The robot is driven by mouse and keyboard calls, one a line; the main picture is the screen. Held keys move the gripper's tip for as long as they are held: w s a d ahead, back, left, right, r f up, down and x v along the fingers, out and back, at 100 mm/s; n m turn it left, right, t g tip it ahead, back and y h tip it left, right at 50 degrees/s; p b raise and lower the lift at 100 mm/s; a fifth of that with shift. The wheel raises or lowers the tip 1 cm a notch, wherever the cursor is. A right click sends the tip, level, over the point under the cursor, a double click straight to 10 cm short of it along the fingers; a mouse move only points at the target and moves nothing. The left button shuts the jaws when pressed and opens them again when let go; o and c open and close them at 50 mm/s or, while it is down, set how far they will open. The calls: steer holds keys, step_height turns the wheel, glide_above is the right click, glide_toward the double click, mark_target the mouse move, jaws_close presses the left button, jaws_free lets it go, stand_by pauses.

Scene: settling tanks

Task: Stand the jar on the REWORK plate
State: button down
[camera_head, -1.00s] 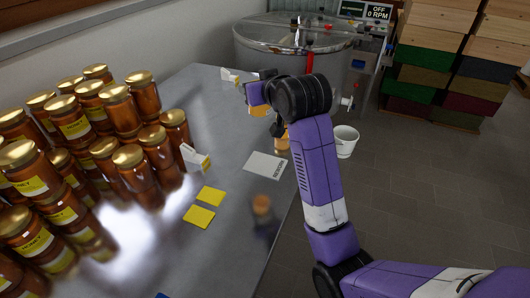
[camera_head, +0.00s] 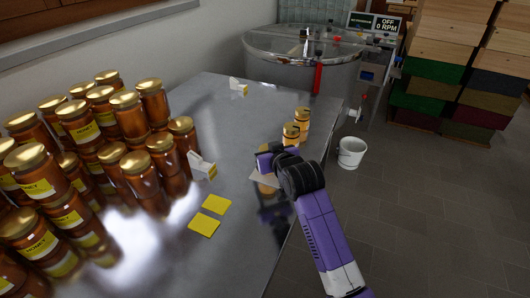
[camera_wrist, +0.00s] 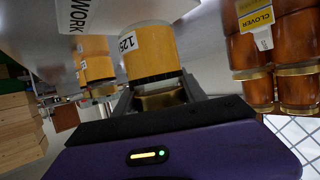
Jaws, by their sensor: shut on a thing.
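In the wrist view, which is upside down, my gripper (camera_wrist: 158,96) is shut on the gold-lidded end of an amber jar (camera_wrist: 148,52) with a white label reading 125. The jar looks upright. The white REWORK plate (camera_wrist: 80,18) shows at the top left of that view, beside the jar's base, its lettering partly cut off. I cannot tell whether the jar touches it. In the head view, my gripper (camera_head: 268,157) is low over the plate (camera_head: 262,179), covering much of it.
Two similar small jars (camera_head: 291,136) (camera_head: 302,118) stand just behind my gripper, close to the table's right edge. Tall honey jars (camera_head: 130,115) crowd the left. White card holders (camera_head: 203,168) (camera_head: 239,87) and yellow squares (camera_head: 216,204) (camera_head: 204,225) occupy the steel table. Its back middle is clear.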

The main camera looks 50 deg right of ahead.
steer(key=shift+f, duration=0.55)
steer(key=shift+f, duration=0.2)
steer(key=c, duration=0.6)
jaws_free()
steer(key=shift+c, duration=0.2)
